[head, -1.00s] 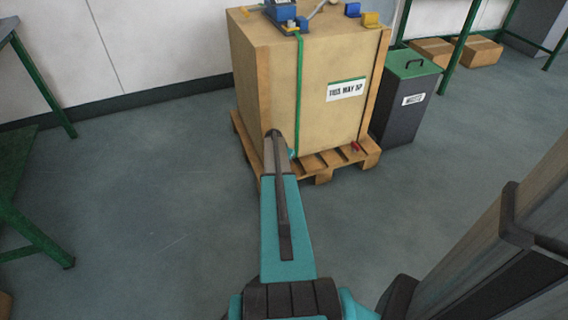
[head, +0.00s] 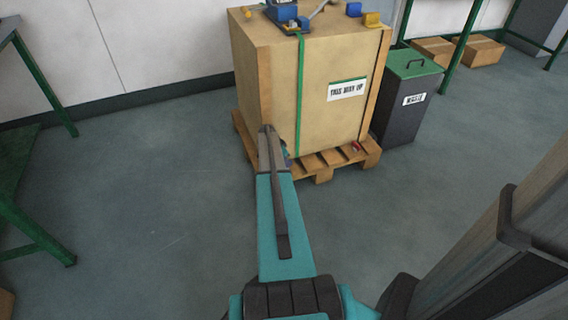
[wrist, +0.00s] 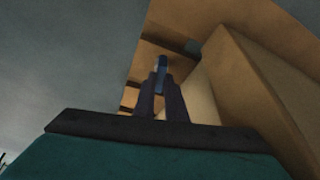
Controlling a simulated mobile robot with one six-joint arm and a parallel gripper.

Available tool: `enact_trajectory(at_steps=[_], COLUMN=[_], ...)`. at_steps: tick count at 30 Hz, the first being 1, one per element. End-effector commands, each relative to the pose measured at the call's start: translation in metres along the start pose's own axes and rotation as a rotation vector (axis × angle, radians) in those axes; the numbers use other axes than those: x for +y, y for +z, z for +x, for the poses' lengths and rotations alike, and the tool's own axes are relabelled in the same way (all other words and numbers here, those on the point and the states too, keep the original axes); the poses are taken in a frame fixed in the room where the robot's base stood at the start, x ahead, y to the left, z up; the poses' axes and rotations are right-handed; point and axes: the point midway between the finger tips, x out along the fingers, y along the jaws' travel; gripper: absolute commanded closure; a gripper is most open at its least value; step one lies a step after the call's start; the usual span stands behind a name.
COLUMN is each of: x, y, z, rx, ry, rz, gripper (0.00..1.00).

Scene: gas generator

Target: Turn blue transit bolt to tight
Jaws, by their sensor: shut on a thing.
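The blue transit bolt (wrist: 161,74) shows in the wrist view as a small upright blue piece with a paler top, between my fingertips. My gripper (wrist: 159,90) is shut on it, with one dark finger on each side. Its lower end is hidden between the fingers, so I cannot tell how it is seated or turned.
A small red piece (head: 356,146) sits at the pallet's right front. A grey waste bin (head: 400,115) with a green lid stands right of the crate. Blue and yellow items lie on the crate top. Green-legged benches stand at both sides. The floor in front is clear.

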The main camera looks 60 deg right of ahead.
Motion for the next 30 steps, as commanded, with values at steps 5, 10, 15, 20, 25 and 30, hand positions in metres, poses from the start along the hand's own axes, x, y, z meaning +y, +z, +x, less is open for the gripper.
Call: enact_trajectory(at_steps=[5,10,15,20,25,30], x=[-0.006,-0.006,-0.004,-0.003,-0.002,-0.001], y=[0.004,0.004,0.002,0.001,0.0,0.0], z=[-0.001,-0.001,-0.001,-0.001,-0.005,-0.02], rx=[-0.004,-0.004,-0.003,-0.002,-0.001,-0.001], ry=[-0.012,-0.012,-0.009,-0.006,-0.005,-0.005], rz=[-0.001,-0.001,-0.001,0.0,0.0,0.0], gripper=[1.0,0.79,0.7,0.7,0.7,0.7])
